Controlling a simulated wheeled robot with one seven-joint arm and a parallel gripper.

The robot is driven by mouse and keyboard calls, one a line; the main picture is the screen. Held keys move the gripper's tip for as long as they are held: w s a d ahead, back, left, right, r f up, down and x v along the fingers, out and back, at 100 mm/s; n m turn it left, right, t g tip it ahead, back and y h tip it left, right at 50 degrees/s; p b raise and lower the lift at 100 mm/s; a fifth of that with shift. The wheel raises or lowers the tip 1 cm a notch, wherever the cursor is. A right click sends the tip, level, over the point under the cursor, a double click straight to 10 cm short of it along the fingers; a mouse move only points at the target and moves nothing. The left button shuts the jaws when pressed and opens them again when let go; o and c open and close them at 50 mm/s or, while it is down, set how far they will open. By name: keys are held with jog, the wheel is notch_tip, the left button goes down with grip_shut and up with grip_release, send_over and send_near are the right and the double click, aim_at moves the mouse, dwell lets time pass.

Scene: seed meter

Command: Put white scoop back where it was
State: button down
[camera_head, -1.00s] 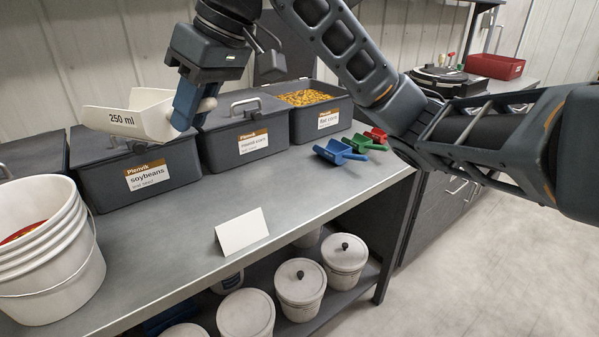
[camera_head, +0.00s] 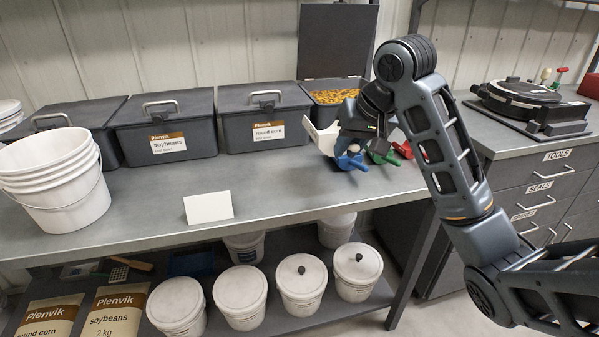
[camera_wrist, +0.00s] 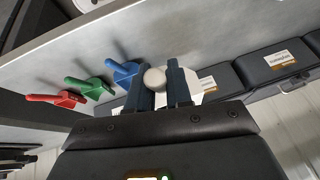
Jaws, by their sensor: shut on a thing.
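The white scoop (camera_head: 321,137) is in my gripper, near the right end of the bench in front of the open bin. In the wrist view its rounded white handle end (camera_wrist: 154,79) sits between the two fingers of my gripper (camera_wrist: 157,88), with part of its body (camera_wrist: 209,84) showing beyond them. The blue scoop (camera_head: 352,161), green scoop (camera_head: 382,157) and red scoop (camera_head: 404,149) lie in a row to its right; they also show in the wrist view, blue (camera_wrist: 124,73) nearest the fingers. My arm partly hides this area. I cannot tell whether the white scoop touches the bench.
Dark bins line the wall: the soybeans bin (camera_head: 168,121), the round corn bin (camera_head: 262,123) and an open bin of yellow grain (camera_head: 335,96). A blank white card (camera_head: 208,207) and stacked white buckets (camera_head: 60,178) stand on the bench (camera_head: 130,215).

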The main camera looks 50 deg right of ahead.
jog(key=w+f, duration=0.2)
jog(key=w, duration=0.1)
jog(key=w+a+f, duration=0.1)
jog(key=w+f, duration=0.1)
jog(key=w, duration=0.2)
jog(key=w+a+f, duration=0.1)
jog(key=w+f, duration=0.2)
jog(key=w, duration=0.1)
jog(key=shift+a+f, duration=0.1)
jog(key=shift+f, duration=1.9)
jog(key=shift+f, duration=0.2)
jog(key=c, duration=1)
grip_release()
jog(key=shift+c, duration=0.2)
jog(key=shift+r, duration=0.1)
jog(key=v, duration=1.2)
jog(key=shift+r, duration=0.15)
